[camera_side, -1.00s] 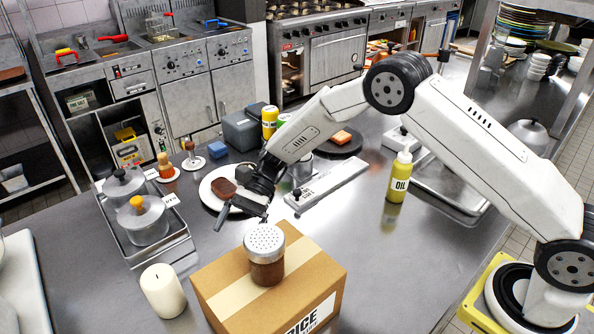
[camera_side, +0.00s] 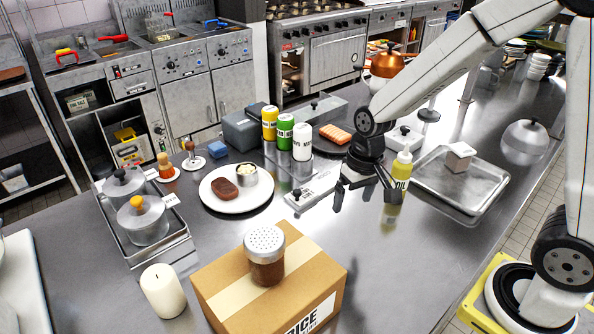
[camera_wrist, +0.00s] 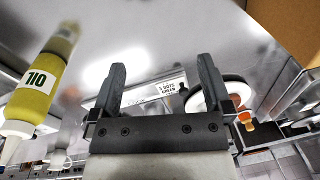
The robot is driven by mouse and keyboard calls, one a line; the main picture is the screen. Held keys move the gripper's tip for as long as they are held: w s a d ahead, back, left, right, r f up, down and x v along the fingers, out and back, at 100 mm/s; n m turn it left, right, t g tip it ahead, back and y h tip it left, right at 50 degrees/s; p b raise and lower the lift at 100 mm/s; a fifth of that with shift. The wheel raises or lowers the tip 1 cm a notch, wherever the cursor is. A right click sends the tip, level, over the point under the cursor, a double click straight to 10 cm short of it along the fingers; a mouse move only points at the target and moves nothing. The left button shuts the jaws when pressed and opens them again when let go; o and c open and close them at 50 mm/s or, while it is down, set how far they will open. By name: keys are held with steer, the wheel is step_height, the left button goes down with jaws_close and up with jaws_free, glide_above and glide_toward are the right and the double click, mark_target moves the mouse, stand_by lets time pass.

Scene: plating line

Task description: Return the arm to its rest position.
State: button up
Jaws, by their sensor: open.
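My gripper (camera_side: 364,198) is open and empty above the steel counter, to the left of the yellow oil bottle (camera_side: 398,178). In the wrist view its two fingers (camera_wrist: 160,88) stand apart with nothing between them, and the oil bottle (camera_wrist: 36,92) is at the left. My arm reaches in from the upper right of the side view. On the white plate (camera_side: 217,203) are a brown patty (camera_side: 225,188) and a small metal cup (camera_side: 247,175) with pale contents.
A cardboard box (camera_side: 225,292) with a shaker (camera_side: 265,257) on it stands at the front, beside a white candle (camera_side: 162,290). Yellow (camera_side: 269,123), green (camera_side: 286,132) and white (camera_side: 302,142) bottles stand behind. A metal tray (camera_side: 432,183) lies right of the oil bottle.

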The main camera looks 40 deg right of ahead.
steer(key=s+d+n+t+h, duration=0.1)
steer(key=s+d+n+t, duration=0.1)
steer(key=s, duration=0.4)
steer(key=shift+s+d+r, duration=0.2)
steer(key=shift+s+r, duration=0.05)
steer(key=shift+s, duration=0.05)
stand_by(0.6)
